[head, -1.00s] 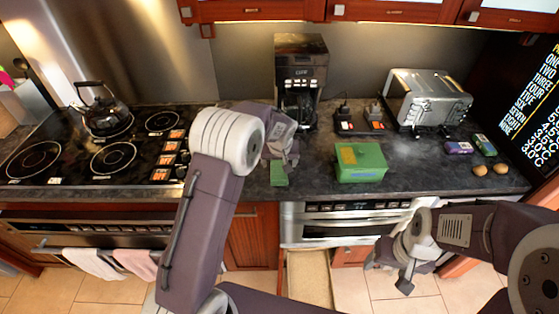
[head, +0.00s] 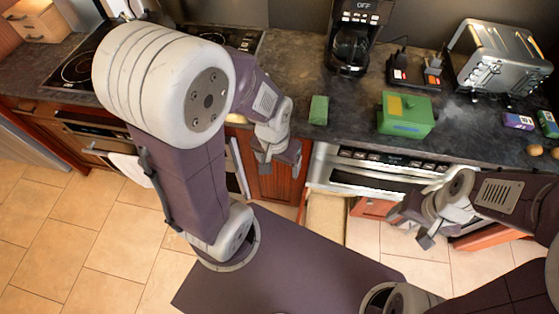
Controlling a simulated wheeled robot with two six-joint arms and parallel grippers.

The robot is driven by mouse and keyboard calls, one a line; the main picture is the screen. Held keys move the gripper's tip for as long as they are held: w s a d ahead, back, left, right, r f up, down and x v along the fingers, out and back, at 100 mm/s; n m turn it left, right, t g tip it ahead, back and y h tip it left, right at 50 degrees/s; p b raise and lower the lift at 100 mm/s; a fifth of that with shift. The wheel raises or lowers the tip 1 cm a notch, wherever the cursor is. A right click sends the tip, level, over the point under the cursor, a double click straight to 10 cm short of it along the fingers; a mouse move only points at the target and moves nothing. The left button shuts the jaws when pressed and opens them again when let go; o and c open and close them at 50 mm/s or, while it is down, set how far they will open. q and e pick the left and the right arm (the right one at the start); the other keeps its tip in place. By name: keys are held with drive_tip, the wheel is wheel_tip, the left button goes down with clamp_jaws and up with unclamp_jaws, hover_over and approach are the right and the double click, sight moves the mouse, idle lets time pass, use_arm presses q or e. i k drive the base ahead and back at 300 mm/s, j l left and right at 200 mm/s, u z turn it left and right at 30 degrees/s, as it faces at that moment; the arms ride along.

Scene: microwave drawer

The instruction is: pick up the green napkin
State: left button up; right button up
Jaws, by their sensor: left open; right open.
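The green napkin (head: 319,110), a small flat-looking green block shape, lies on the dark counter near its front edge in the head view. It is in full view. My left gripper (head: 278,163) is open and empty, pointing down in front of the wooden cabinet, left of the napkin and lower in the picture, apart from it. My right gripper (head: 424,234) is open and empty, low in front of the cabinets, right of the napkin and well apart from it.
A green box (head: 405,115) stands right of the napkin. A coffee maker (head: 352,35) stands behind it, and a toaster (head: 503,58) at the right. The microwave drawer (head: 375,175) is below the counter. Counter around the napkin is clear.

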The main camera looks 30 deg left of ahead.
sight(319, 108)
drive_tip(key=j+z, duration=0.7)
drive_tip(key=k+l, duration=0.05)
drive_tip(key=l, duration=0.05)
